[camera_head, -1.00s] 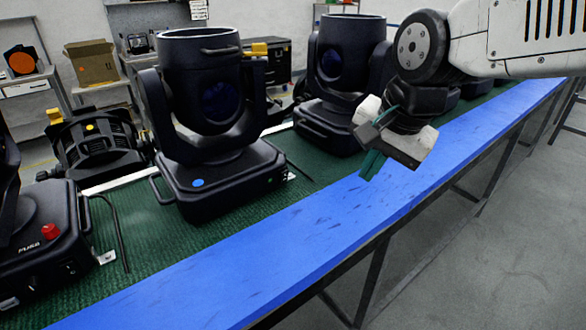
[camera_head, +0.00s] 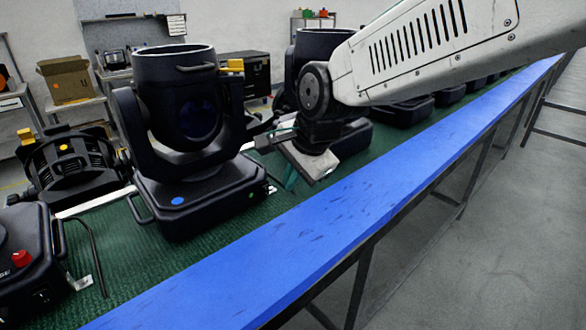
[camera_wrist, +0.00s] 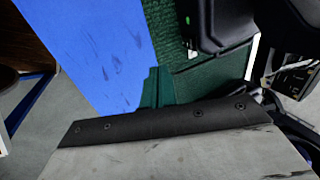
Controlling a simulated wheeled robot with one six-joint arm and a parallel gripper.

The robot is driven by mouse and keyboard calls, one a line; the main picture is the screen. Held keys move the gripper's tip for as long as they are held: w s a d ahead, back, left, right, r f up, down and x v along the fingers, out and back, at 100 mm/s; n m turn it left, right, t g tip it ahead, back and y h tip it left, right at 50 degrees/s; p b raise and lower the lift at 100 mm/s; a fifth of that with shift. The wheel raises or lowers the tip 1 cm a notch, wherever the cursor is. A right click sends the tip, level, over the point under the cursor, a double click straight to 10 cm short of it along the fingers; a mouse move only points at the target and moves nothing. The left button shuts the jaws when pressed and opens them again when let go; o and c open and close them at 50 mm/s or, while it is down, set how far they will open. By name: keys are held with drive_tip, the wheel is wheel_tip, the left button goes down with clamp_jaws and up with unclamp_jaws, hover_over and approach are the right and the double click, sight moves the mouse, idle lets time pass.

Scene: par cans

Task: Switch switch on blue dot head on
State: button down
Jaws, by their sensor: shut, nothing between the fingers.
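The blue dot head (camera_head: 190,140) is a black moving-head light on the green bench top. A round blue dot (camera_head: 177,201) marks the front of its base. A small green light shows on the side of its base in the wrist view (camera_wrist: 216,42); I cannot make out the switch itself. My gripper (camera_head: 291,182) is to the right of that base, apart from it, over the bench near the blue edge strip. Its green fingers are shut and empty. They also show in the wrist view (camera_wrist: 158,88).
Another moving head (camera_head: 318,45) stands behind my arm. The blue edge strip (camera_head: 300,245) is clear. Cables lie on the green top.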

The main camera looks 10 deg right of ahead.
sight(266, 187)
drive_tip(key=x, duration=0.6)
drive_tip(key=shift+s, duration=0.1)
drive_tip(key=shift+w+a+r, duration=0.2)
drive_tip(key=shift+w+a, duration=0.15)
drive_tip(key=shift+w, duration=0.15)
drive_tip(key=shift+w+a+r, duration=0.2)
drive_tip(key=shift+w+a, duration=0.15)
drive_tip(key=shift+w, duration=0.2)
drive_tip(key=shift+w+a+r, duration=0.1)
drive_tip(key=shift+w+a, duration=0.25)
drive_tip(key=shift+w, duration=0.2)
drive_tip(key=shift+w, duration=0.1)
drive_tip(key=shift+w+a+r+g, duration=0.15)
drive_tip(key=shift+w+a+g, duration=0.15)
drive_tip(key=shift+g, duration=0.1)
drive_tip(key=shift+d, duration=0.1)
drive_tip(key=shift+r, duration=0.15)
drive_tip(key=shift+r, duration=0.65)
